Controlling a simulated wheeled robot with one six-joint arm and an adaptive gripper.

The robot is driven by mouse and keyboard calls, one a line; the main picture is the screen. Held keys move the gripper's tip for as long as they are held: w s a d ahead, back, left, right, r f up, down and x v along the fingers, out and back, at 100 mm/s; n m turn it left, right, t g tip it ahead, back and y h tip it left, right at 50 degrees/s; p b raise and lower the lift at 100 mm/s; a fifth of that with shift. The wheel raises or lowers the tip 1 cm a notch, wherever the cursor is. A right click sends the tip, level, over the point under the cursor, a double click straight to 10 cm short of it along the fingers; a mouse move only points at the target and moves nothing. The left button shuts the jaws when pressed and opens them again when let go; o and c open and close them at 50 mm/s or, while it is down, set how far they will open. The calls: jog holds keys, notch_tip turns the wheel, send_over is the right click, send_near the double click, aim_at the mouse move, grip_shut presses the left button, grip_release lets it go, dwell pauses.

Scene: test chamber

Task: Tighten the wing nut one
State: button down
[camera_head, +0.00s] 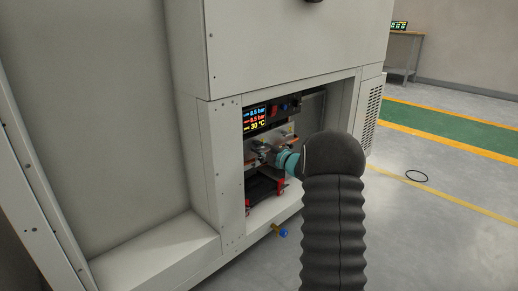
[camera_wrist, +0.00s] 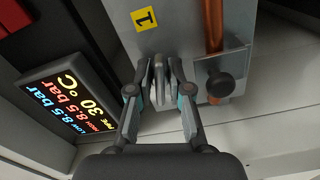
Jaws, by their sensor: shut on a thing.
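Wing nut one (camera_wrist: 159,77) is a grey metal piece on a metal block, just below a yellow label marked 1 (camera_wrist: 145,18) in the wrist view. My gripper (camera_wrist: 160,90) has a finger on each side of the wing nut and is shut on it. In the head view my gripper (camera_head: 264,153) reaches into the cabinet opening, and the wing nut cannot be made out there. The nut's thread and how tightly it sits cannot be seen.
A display (camera_head: 257,119) with pressure and temperature readings sits in the opening, and close on the left in the wrist view (camera_wrist: 66,98). A copper pipe (camera_wrist: 213,25) and a black knob (camera_wrist: 219,84) are right of the nut. The cabinet wall (camera_head: 225,165) borders the opening.

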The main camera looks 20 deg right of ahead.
jog(key=shift+n, duration=1.3)
jog(key=c, duration=1.4)
grip_release()
jog(key=shift+o, duration=0.2)
jog(key=shift+s, duration=0.1)
jog(key=v, duration=1.1)
jog(key=shift+s+d, duration=0.15)
jog(key=shift+s, duration=0.25)
